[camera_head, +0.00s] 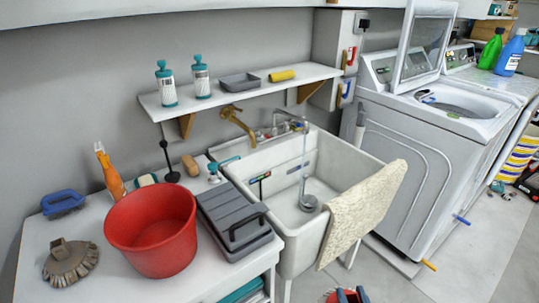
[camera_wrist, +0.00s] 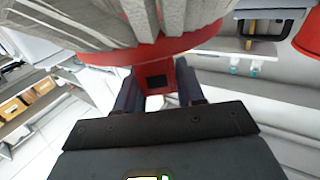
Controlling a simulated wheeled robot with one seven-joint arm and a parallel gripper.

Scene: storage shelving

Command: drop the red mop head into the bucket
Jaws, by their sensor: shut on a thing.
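The red mop head (camera_wrist: 155,75) has a red socket and grey strands that fill the top of the wrist view. My gripper (camera_wrist: 158,95) is shut on its red socket. In the head view only a bit of the mop head (camera_head: 331,296) and the tips of my gripper (camera_head: 350,297) show at the bottom edge, low in front of the sink. The red bucket (camera_head: 160,255) stands upright on the white counter at left, well apart from my gripper, and looks empty. Part of the bucket (camera_wrist: 310,38) shows at the wrist view's right edge.
A shelf (camera_head: 240,90) with bottles hangs above. Floor at lower right is mostly clear.

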